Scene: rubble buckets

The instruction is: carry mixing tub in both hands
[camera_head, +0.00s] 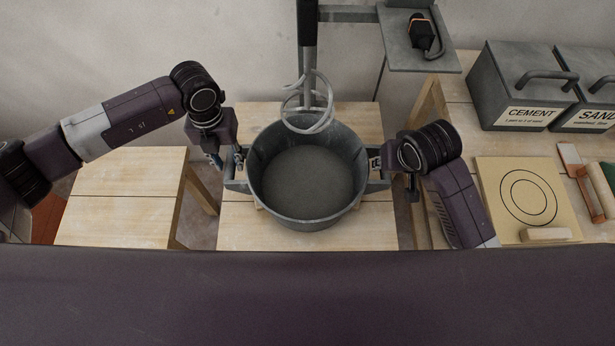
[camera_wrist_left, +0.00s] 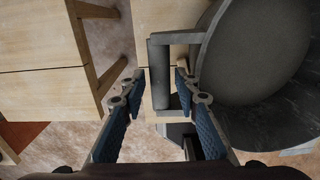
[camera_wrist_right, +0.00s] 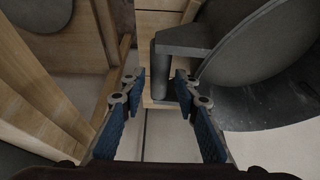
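The grey mixing tub (camera_head: 262,205) stands upright on a wooden stand (camera_head: 235,235), with a side handle at its left and right. My left gripper (camera_head: 236,165) is at the tub's left handle. In the left wrist view my fingers (camera_wrist_left: 159,78) are apart, with the handle (camera_wrist_left: 160,72) between the tips and gaps showing beside it. My right gripper (camera_head: 390,185) is at the right handle. In the right wrist view its fingers (camera_wrist_right: 159,78) are also apart, with the handle (camera_wrist_right: 161,68) between them. The tub also shows in the left wrist view (camera_wrist_left: 240,60).
A mixer's spiral whisk (camera_head: 308,105) hangs just behind and above the tub. A low wooden table (camera_head: 125,210) is at the left. The right bench holds a cement box (camera_head: 520,75), a sand box (camera_head: 590,100), a board with circles (camera_head: 500,195) and trowels.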

